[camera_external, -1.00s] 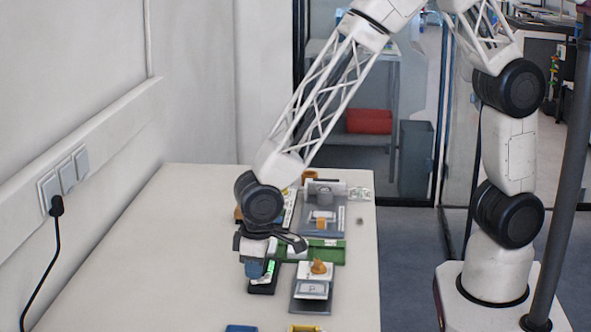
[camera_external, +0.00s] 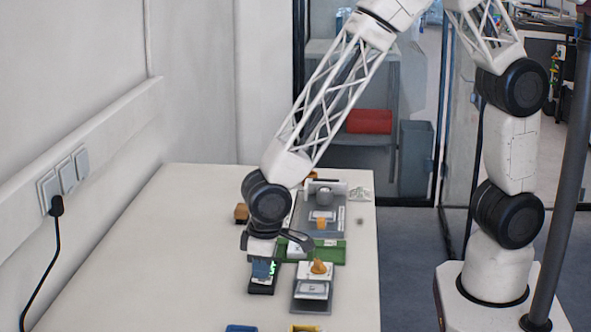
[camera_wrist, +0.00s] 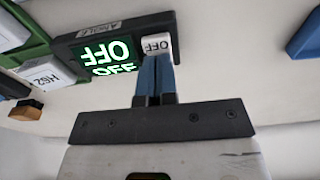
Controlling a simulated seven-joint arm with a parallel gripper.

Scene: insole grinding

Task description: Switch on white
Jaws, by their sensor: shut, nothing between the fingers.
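The dark switch box (camera_wrist: 70,45) has a lit green display (camera_wrist: 110,52) showing OFF upside down, and a small label on its edge that I cannot read surely. A white button (camera_wrist: 157,44) marked OFF sits beside the display. My gripper (camera_wrist: 156,72) is shut and empty, its blue fingertips right at the button's near edge; I cannot tell whether they touch it. In the external view my gripper (camera_external: 261,272) points down over the dark box (camera_external: 263,290), hiding part of it.
A green board (camera_external: 325,252) lies behind the box. A grey plate with a white block and orange piece (camera_external: 318,267) stands to the right. A blue object (camera_external: 241,328) and a yellow one (camera_external: 305,328) lie in front. The table's left side is clear.

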